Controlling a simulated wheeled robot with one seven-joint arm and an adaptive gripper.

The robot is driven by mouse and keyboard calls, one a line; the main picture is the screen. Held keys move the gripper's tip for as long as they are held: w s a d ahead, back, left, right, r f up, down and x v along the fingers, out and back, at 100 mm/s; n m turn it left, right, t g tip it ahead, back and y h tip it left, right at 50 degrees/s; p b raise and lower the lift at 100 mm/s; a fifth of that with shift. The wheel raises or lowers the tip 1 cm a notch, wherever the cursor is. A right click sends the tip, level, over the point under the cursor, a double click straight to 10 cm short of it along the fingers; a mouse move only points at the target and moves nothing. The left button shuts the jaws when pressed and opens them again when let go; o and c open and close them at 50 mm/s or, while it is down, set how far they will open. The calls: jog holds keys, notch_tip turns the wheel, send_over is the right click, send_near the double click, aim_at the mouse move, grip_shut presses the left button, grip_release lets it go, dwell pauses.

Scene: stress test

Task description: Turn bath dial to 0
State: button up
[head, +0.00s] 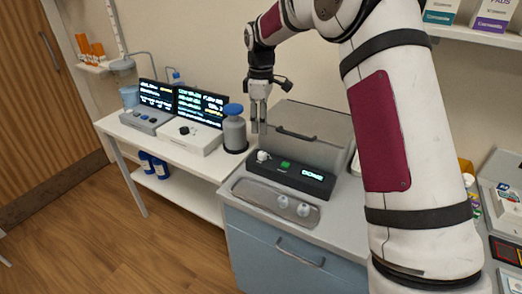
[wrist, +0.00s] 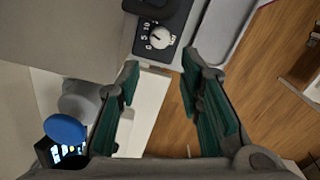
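The bath dial is a white round knob (head: 262,156) at the left end of a black control panel (head: 290,176) on the front of the grey bath (head: 308,130). In the wrist view the dial (wrist: 159,38) shows beyond the fingertips, with the marks 0, 5 and 10 along its left side. I cannot tell for sure which mark its pointer faces. My gripper (head: 259,128) points down above and behind the dial, apart from it. In the wrist view my gripper (wrist: 160,62) is open with nothing between the fingers.
The panel has a green button (head: 285,164) and a lit display reading what looks like DONE (head: 311,175). A tray (head: 262,195) with small white pieces lies in front. A grey bottle with a blue cap (head: 234,130) stands close left of the bath.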

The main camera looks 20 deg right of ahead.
aim_at(261, 152)
notch_tip(261, 152, down, 11)
jog(key=shift+p, duration=0.65)
grip_shut()
